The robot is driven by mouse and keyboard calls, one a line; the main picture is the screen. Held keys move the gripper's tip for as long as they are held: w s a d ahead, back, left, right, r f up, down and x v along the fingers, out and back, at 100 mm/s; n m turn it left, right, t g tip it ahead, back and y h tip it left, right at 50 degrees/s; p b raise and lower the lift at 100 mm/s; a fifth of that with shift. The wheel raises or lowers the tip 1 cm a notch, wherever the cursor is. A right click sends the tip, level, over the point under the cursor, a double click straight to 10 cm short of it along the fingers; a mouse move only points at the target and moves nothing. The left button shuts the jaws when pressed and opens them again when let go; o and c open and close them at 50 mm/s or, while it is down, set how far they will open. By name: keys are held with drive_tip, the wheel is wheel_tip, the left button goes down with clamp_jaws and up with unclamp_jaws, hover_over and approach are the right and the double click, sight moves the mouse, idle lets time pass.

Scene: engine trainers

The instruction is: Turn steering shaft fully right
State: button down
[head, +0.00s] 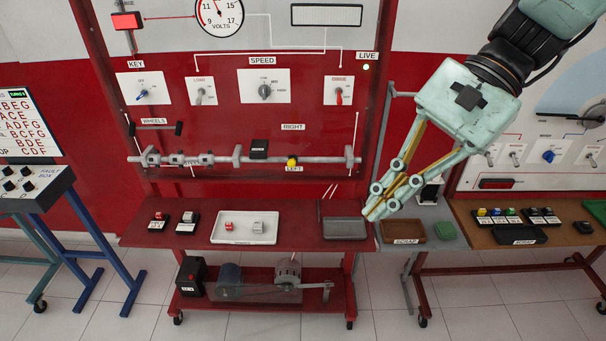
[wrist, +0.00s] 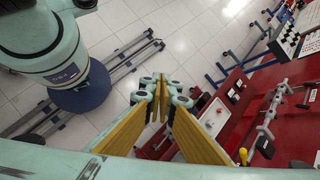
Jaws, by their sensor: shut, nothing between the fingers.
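The steering shaft (head: 215,160) is a grey horizontal rod in collars along the red panel. It carries a black block (head: 259,149) and a yellow knob (head: 291,162) above the LEFT label; the RIGHT label (head: 293,127) is higher up. In the wrist view the shaft (wrist: 270,118) runs at a slant at the right, with the yellow knob (wrist: 243,156) near the bottom. My gripper (head: 374,207) is shut and empty, pointing down and left, right of the shaft's end and lower in the picture, apart from it. Its yellow-padded fingers (wrist: 160,100) also show in the wrist view.
A white tray (head: 244,238) with small blocks and a dark grey tray (head: 344,229) lie on the red bench. A brown SCRAP tray (head: 403,231) is beside my gripper. A fault box stand (head: 40,195) is at the left.

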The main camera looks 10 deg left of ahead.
drive_tip(key=s+d+r+n+t+h, duration=0.4)
drive_tip(key=s+d+n+t+h, duration=0.2)
drive_tip(key=s+d, duration=0.8)
drive_tip(key=shift+d+r+n+t+h+b, duration=0.2)
drive_tip(key=shift+d+n+t+h+b, duration=0.1)
drive_tip(key=shift+d+n+t+b, duration=0.4)
idle(0.6)
